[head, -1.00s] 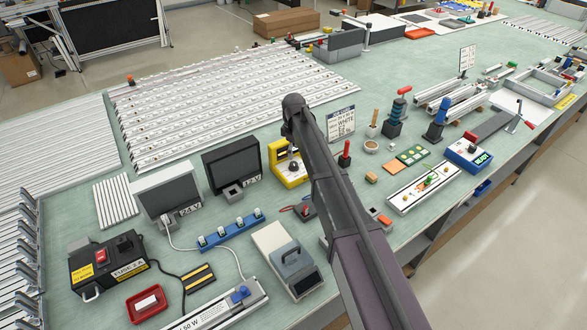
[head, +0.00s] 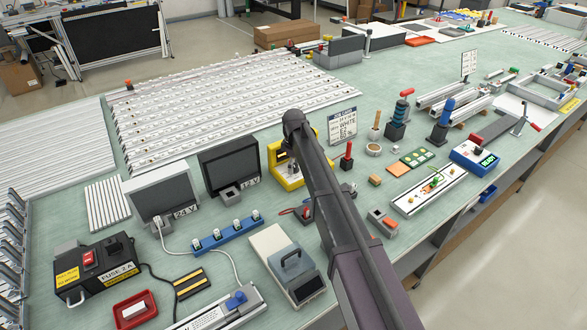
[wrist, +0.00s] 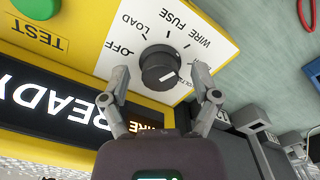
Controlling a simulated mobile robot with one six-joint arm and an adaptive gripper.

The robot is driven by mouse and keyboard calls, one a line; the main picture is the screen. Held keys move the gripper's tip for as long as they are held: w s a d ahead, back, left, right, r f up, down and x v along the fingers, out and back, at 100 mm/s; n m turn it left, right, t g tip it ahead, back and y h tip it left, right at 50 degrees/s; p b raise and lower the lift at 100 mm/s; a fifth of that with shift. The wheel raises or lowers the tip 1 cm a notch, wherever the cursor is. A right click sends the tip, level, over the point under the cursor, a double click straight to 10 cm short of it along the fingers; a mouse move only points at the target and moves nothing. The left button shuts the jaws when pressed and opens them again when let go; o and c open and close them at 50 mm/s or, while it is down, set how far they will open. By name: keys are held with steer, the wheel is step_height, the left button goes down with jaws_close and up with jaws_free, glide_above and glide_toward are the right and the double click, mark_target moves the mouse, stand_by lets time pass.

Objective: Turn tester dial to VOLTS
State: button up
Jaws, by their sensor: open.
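The yellow tester (head: 272,157) stands mid-bench in the head view, partly hidden by my arm. In the wrist view its white dial plate (wrist: 115,58) fills the upper middle, with the labels OFF, LOAD, FUSE and WIRE upside down. A further label at the lower right is partly covered by a finger. The round black dial (wrist: 156,64) has a white mark on its lower right part; the exact setting is hard to tell. My gripper (wrist: 159,97) is open, its fingers spread left and right of the dial's near side, with visible gaps to the knob.
The tester's green button (wrist: 37,7), TEST label and black READY display (wrist: 50,105) lie left of the dial. In the head view a dark-screened unit (head: 230,165) stands close left of the tester. A sign (head: 342,124) and a red-handled tool (head: 347,154) stand to its right.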

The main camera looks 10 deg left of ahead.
stand_by(0.3)
jaws_close()
steer(key=shift+m, duration=0.4)
steer(key=m, duration=0.2)
steer(key=shift+m, duration=0.4)
steer(key=m, duration=1.2)
steer(key=shift+m, duration=0.3)
